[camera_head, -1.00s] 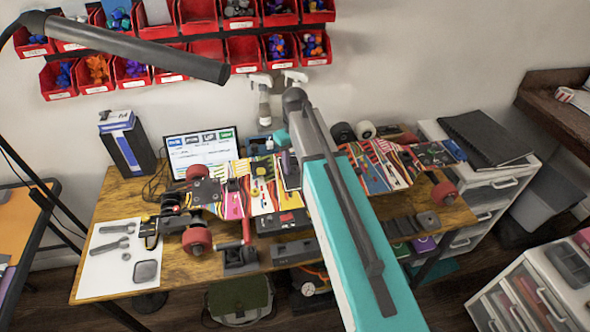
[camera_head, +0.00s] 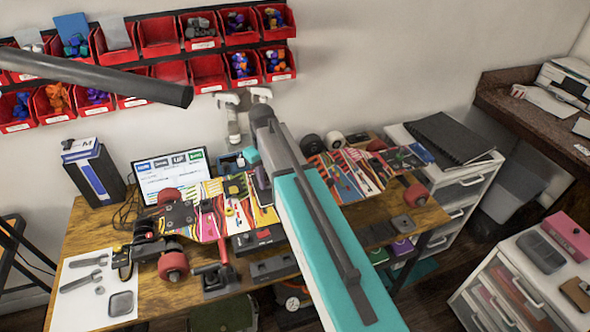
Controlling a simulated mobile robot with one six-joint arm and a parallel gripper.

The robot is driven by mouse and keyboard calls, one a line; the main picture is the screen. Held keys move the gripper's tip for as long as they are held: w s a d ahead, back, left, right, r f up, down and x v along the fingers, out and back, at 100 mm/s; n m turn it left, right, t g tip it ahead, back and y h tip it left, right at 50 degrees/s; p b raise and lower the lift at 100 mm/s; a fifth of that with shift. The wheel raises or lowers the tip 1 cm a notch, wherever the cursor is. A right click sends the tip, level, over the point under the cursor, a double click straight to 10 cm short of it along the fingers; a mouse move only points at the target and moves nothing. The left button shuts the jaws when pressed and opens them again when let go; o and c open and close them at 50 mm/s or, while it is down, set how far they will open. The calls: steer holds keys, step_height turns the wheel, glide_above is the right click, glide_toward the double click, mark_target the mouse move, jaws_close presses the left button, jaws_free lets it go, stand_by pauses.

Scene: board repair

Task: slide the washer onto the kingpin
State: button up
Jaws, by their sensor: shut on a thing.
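My gripper (camera_head: 262,186) shows only as a small dark shape beside my teal arm, low over the middle of the workbench. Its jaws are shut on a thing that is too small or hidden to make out. A colourful skateboard deck (camera_head: 208,222) lies upside down below and to the left of it. The truck (camera_head: 176,214) with red wheels is on the deck's left end. The kingpin is too small to tell apart in this truck. I cannot pick out the washer for sure.
A white sheet (camera_head: 75,275) with wrenches and small round parts lies at the bench's left. A laptop (camera_head: 172,178) stands behind the deck. Red bins (camera_head: 207,70) line the wall. A black lamp arm (camera_head: 120,85) crosses upper left.

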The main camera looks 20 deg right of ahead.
steer(key=shift+n, duration=0.9)
steer(key=shift+s+r+b, duration=0.75)
steer(key=shift+r, duration=0.25)
steer(key=shift+s+r+b, duration=0.7)
steer(key=shift+r, duration=0.35)
steer(key=shift+s+r+b, duration=0.75)
steer(key=shift+r, duration=0.25)
